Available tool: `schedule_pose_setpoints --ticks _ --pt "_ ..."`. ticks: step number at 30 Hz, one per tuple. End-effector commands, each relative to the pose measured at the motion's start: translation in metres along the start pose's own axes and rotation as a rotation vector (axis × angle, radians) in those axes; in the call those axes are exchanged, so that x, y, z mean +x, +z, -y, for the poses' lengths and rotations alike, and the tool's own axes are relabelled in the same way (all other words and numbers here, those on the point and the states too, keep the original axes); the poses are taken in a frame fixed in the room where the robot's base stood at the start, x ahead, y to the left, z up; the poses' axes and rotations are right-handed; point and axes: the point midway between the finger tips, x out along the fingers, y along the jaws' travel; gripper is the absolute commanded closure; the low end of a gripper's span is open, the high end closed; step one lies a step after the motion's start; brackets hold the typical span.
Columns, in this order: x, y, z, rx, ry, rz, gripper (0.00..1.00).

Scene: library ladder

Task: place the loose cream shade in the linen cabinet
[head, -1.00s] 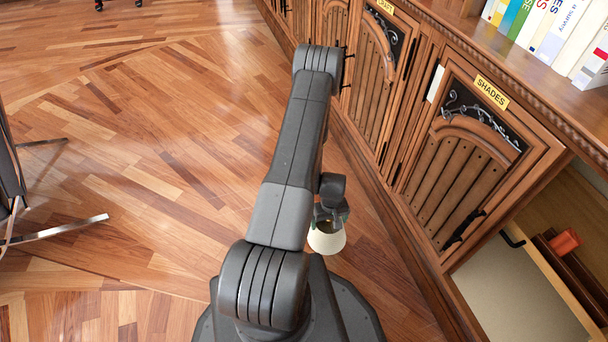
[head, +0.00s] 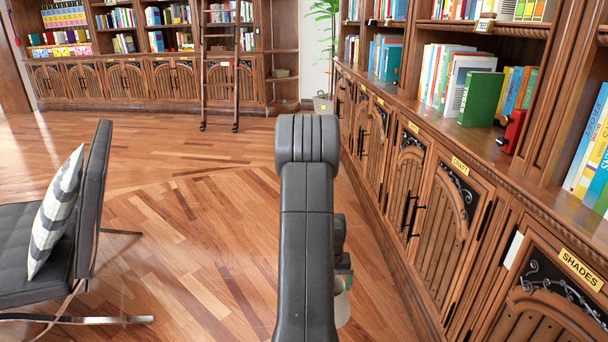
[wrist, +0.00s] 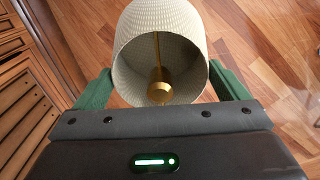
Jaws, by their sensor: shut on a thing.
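The cream shade (wrist: 160,50) is in my gripper (wrist: 162,88), between the two green fingers. Its open end faces the wrist camera and shows a brass-coloured stem inside. In the head view only a sliver of the shade (head: 343,310) shows beside my arm, above the floor, with part of my gripper (head: 343,272) over it. A row of wooden cabinets runs along the right, with yellow labels. I read "SHADES" (head: 580,270) on the nearest and what looks like "CRAFT" (head: 460,166) on the one beyond. The farther labels are too small to read, so I cannot tell which is linen.
The wood floor (head: 190,215) is clear ahead. A ladder (head: 220,80) leans on the far bookcases. A green book (head: 482,98) and a red object (head: 514,132) stand on the right-hand counter.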

Motion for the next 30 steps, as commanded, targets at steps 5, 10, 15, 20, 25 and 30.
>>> schedule_pose_setpoints --ticks 5,10,15,20,25,30 --pt "-0.060 -0.006 0.045 -0.007 -0.001 -0.007 0.43" --pt "-0.105 -0.002 0.078 -0.007 -0.001 -0.006 0.43" --pt "-0.125 0.000 0.075 -0.001 0.000 0.002 0.43" --pt "-0.143 0.002 0.075 -0.002 0.000 0.003 0.43" --pt "-0.164 0.003 0.075 -0.002 0.000 0.002 0.43" --pt "-0.184 0.006 0.075 -0.002 0.000 0.003 0.43"
